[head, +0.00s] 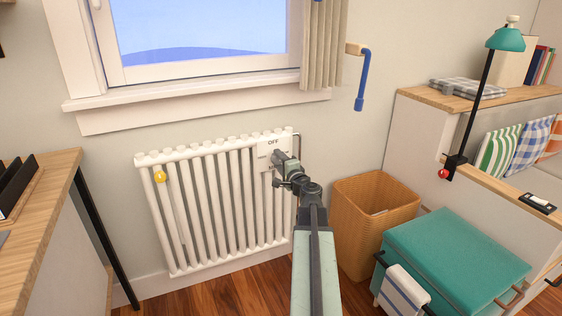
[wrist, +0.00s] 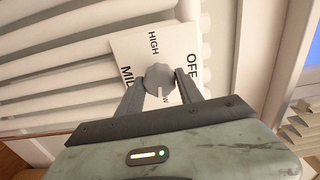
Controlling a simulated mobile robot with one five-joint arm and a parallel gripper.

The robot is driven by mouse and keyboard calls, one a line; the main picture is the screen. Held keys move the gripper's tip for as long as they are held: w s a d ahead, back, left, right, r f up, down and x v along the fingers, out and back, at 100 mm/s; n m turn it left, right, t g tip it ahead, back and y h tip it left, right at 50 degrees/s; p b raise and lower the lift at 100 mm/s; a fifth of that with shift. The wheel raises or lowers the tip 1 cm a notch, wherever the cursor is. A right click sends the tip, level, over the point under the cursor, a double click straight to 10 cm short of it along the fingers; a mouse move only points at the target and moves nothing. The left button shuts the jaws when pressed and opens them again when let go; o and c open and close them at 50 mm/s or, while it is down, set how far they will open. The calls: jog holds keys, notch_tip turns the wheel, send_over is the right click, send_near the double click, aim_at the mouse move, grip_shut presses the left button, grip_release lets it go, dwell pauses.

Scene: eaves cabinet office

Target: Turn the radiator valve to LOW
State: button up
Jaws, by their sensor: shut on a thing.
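The radiator valve is a grey faceted knob (wrist: 158,74) on a white plate (wrist: 124,50), seen in the wrist view. The plate reads HIGH, OFF and MID; one more label beside the pointer is mostly hidden, with only a W showing. The knob's white pointer line points toward that W. My gripper (wrist: 160,84) is shut on the knob, one finger on each side. In the head view, the plate (head: 264,153) sits at the radiator's upper right with OFF on top. My gripper (head: 279,166) is against it and hides the knob.
The white radiator (head: 215,200) stands under the window, with a yellow knob (head: 160,177) at its left. A wicker basket (head: 365,220) and a teal-topped stool (head: 455,262) stand to the right of my arm. A wooden desk (head: 45,225) is at the left.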

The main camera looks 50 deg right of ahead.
jog(key=shift+s+d+n, duration=0.1)
jog(key=shift+s+n, duration=0.05)
jog(key=shift+n, duration=0.75)
jog(key=o, duration=1.4)
